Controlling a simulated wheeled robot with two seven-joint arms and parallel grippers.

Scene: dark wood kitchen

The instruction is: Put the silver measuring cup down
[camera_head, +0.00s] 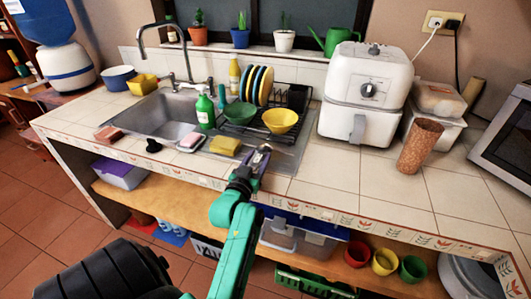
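My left gripper (258,160) is at the end of the green arm, over the front edge of the tiled counter (330,180), just right of the yellow sponge. Small greyish-purple parts show at its tip. I cannot tell whether these are its fingers or a held thing, nor whether it is open or shut. I cannot make out a silver measuring cup for certain anywhere in view. My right gripper is not in view.
The yellow sponge (225,145), pink soap (191,141) and green bottle (205,108) are by the sink (165,116). A dish rack (268,120) holds plates and bowls. A white air fryer (366,92) and brown cup (419,146) stand right. The front counter between is clear.

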